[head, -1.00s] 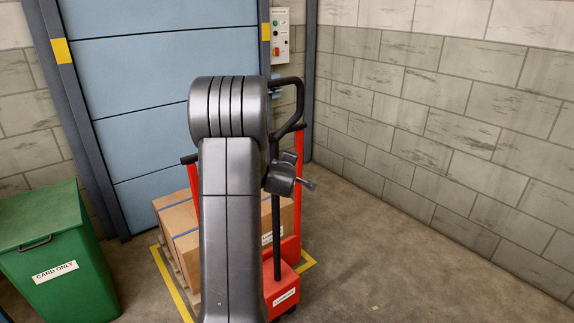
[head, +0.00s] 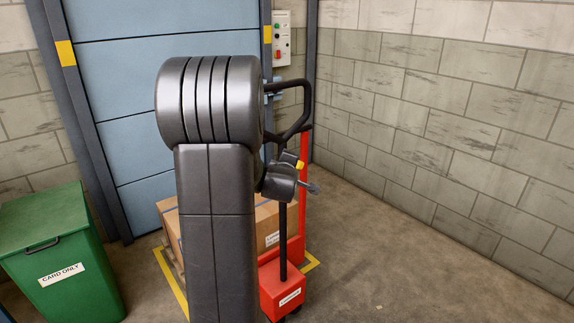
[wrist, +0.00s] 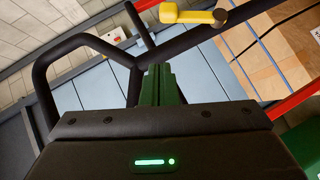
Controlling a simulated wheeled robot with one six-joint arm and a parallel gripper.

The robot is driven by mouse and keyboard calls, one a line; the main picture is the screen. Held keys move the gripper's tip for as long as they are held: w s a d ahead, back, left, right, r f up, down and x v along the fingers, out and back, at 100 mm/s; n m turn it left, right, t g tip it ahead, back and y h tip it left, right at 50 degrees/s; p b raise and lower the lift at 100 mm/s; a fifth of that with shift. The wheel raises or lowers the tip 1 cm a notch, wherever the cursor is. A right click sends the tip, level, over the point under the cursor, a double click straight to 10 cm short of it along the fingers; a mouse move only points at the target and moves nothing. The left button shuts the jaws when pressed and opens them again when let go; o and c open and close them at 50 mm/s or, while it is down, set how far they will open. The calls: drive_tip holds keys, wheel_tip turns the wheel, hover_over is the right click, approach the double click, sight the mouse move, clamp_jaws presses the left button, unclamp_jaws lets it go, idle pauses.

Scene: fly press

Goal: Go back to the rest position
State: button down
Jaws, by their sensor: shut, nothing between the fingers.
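My gripper (wrist: 160,84) shows in the wrist view with its green fingers together and nothing between them. The black loop handle (wrist: 48,75) of the pallet truck crosses just beyond the fingertips; I cannot tell whether they touch it. A yellow lever (wrist: 188,14) sits on the handle at the top of that view. In the head view my arm stands in the middle and hides much of the truck. The truck's loop handle (head: 307,108), yellow lever (head: 299,165) and red body (head: 283,291) show to its right.
A cardboard load (head: 267,221) sits behind my arm, within yellow floor markings (head: 171,283). A green bin (head: 62,253) stands at left. A blue shutter door (head: 115,60) and a control box (head: 282,38) are behind. The floor at right (head: 400,270) is clear.

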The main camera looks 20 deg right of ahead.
drive_tip(key=shift+v, duration=1.5)
drive_tip(key=shift+w+d, duration=0.1)
drive_tip(key=shift+w, duration=0.05)
